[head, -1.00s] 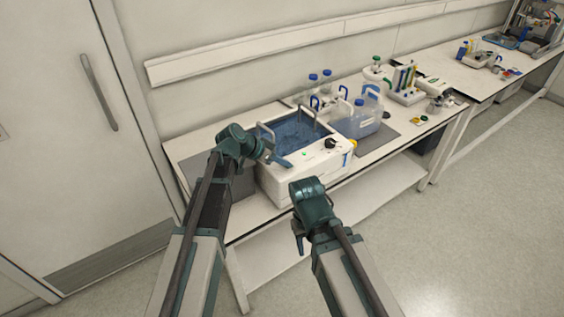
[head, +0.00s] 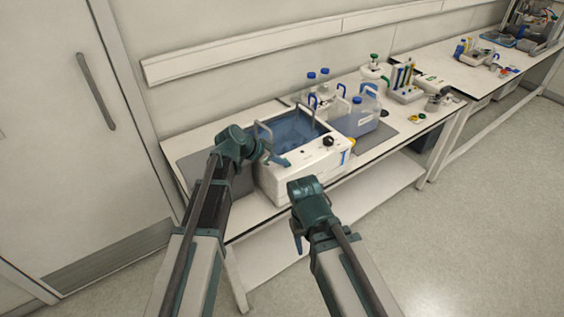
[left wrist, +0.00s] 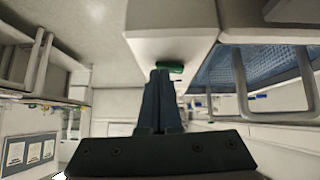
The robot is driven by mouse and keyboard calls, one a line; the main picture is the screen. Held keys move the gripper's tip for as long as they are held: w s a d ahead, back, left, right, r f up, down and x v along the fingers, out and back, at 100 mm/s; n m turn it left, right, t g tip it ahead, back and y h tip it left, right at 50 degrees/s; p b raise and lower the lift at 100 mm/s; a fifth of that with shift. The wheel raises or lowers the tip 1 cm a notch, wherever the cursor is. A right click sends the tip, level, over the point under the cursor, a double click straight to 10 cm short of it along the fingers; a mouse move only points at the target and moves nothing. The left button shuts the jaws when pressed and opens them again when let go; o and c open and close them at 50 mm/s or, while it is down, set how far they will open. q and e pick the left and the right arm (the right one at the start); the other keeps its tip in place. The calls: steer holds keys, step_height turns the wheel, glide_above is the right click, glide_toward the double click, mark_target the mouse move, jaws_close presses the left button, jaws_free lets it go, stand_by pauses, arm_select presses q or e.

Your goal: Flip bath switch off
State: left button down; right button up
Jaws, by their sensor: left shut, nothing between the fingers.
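The bath (head: 300,172) is a white box with an open blue basin and metal handles. Its front panel carries a black knob (head: 328,141) and a small dark indicator spot (head: 302,152). My left gripper (head: 283,161) is shut and empty, with its tips at the left part of the bath's front. In the left wrist view the shut fingers (left wrist: 160,74) reach up to a green switch (left wrist: 172,67) on the white housing; I cannot tell if they touch it. My right gripper (head: 298,242) hangs down in front of the bench, apart from the bath; its jaw opening is unclear.
A jug of blue liquid (head: 360,118) stands right of the bath, with blue-capped bottles (head: 311,83) behind. A tube rack (head: 405,88) and other small items stand farther right. The bench (head: 190,145) has a lower shelf (head: 380,176). Floor at right is clear.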

arm_select(q)
steer(key=shift+w+a+r, duration=0.2)
steer(key=shift+w+a, duration=0.1)
steer(key=shift+w, duration=0.15)
steer(key=shift+r, duration=0.15)
steer(key=shift+s+d+r+p, duration=0.1)
steer(key=shift+r+p, duration=0.4)
steer(key=shift+p, duration=0.3)
step_height(320, 180, up, 3)
steer(key=p, duration=0.3)
steer(key=shift+s+d+r, duration=0.1)
steer(key=shift+s+d, duration=0.05)
steer(key=s+p+v, duration=0.1)
steer(key=p+v, duration=0.5)
steer(key=v, duration=0.3)
steer(key=shift+s+p, duration=0.3)
